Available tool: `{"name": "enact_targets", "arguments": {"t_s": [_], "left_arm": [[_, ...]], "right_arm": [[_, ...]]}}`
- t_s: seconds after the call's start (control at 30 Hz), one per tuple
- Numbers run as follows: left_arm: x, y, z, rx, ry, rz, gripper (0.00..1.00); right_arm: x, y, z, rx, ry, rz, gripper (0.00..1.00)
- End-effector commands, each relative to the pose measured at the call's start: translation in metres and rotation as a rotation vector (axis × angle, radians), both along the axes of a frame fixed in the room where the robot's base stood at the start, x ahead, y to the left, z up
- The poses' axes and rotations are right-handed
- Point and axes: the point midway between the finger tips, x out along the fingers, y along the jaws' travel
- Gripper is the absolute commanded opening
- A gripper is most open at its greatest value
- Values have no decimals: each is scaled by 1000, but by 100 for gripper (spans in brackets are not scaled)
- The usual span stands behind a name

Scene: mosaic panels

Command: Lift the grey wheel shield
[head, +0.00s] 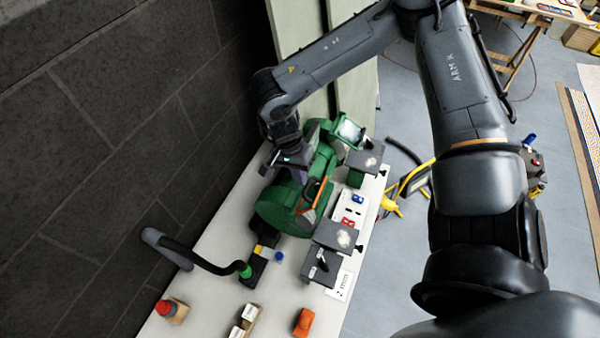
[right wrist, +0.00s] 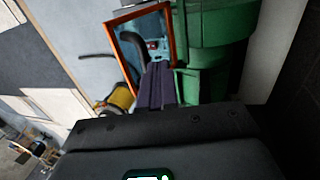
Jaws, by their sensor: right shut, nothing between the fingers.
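A green bench grinder (head: 278,205) stands on the white bench. An orange-framed clear shield (head: 313,193) sits on its near side; it also shows in the right wrist view (right wrist: 171,32), tilted. A second shield (head: 350,131) with a pale pane is at the far side. I cannot tell for sure which of them is the grey wheel's. My right gripper (head: 297,178) is over the grinder's middle, beside the orange frame. Its purple fingers (right wrist: 157,84) are shut and empty, and overlap the frame's lower edge in the right wrist view; contact is unclear. My left gripper is not in view.
Dark grey rests (head: 337,236) stick out in front of the grinder. A black hose (head: 200,258) arches up at left. A red-topped button box (head: 171,310), small boxes (head: 244,320) and an orange block (head: 304,322) lie on the near bench. A dark wall rises close at left.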

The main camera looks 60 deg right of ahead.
Motion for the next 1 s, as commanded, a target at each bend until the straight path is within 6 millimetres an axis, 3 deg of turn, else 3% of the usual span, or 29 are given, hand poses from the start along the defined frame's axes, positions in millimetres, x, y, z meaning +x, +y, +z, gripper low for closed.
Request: {"name": "enact_targets", "arguments": {"t_s": [0.27,0.6,1.0], "left_arm": [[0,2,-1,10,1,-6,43],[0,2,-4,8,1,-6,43],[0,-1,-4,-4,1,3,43]], "right_arm": [[-2,-1,0,0,-11,0,0],[-19,0,-3,5,-101,1,0],[-20,0,-3,3,-104,0,0]]}}
